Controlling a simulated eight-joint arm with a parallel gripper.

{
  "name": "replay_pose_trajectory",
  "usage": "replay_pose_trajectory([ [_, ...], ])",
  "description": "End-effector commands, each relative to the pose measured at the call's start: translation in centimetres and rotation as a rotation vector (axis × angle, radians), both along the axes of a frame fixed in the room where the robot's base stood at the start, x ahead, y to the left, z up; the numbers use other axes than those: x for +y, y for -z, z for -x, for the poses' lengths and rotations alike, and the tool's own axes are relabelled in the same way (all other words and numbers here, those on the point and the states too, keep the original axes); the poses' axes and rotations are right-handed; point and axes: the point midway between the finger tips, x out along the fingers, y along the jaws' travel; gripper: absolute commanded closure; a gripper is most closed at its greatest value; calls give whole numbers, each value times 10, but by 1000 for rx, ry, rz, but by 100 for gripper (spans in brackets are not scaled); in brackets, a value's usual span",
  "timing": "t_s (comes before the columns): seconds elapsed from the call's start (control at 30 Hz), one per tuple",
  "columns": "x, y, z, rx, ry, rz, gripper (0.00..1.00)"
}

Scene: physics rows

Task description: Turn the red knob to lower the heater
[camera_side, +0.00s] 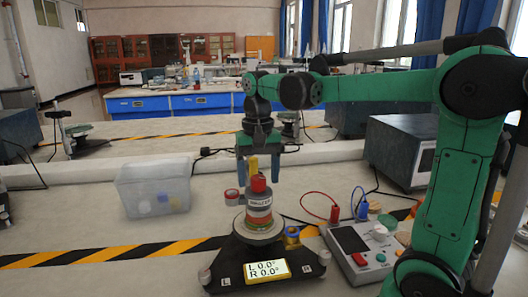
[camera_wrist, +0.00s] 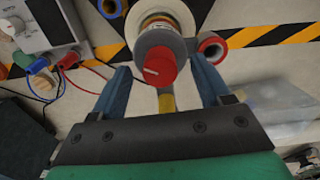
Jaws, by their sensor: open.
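The red knob (camera_side: 258,183) sits on top of an upright grey, banded cylinder (camera_side: 259,212) on a round plate over a black base. In the wrist view the knob (camera_wrist: 160,67) is a red disc with a pale line mark. A yellow upright piece (camera_side: 253,164) stands close by the knob. My gripper (camera_side: 267,185) points down over the stack, open and empty. In the wrist view its blue fingers (camera_wrist: 159,70) lie on either side of the knob with gaps; neither visibly touches it. No part is labelled as a heater.
The black base carries a display (camera_side: 267,270) reading L 0.0°, R 0.0°. A grey meter box (camera_side: 352,243) with red and blue leads stands right. A translucent bin (camera_side: 155,188) is left. A red ring (camera_side: 231,196) and a blue-yellow piece (camera_side: 292,236) lie near the stack.

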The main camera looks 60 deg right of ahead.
Motion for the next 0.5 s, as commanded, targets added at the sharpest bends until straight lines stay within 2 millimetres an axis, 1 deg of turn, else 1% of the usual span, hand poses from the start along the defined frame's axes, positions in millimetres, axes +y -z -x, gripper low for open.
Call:
replay_pose_trajectory([
  [0.17,0,-7,0,0,0,0,30],
  [0.4,0,-39,0,0,0,0,30],
  [0.5,0,-49,0,0,0,0,30],
])
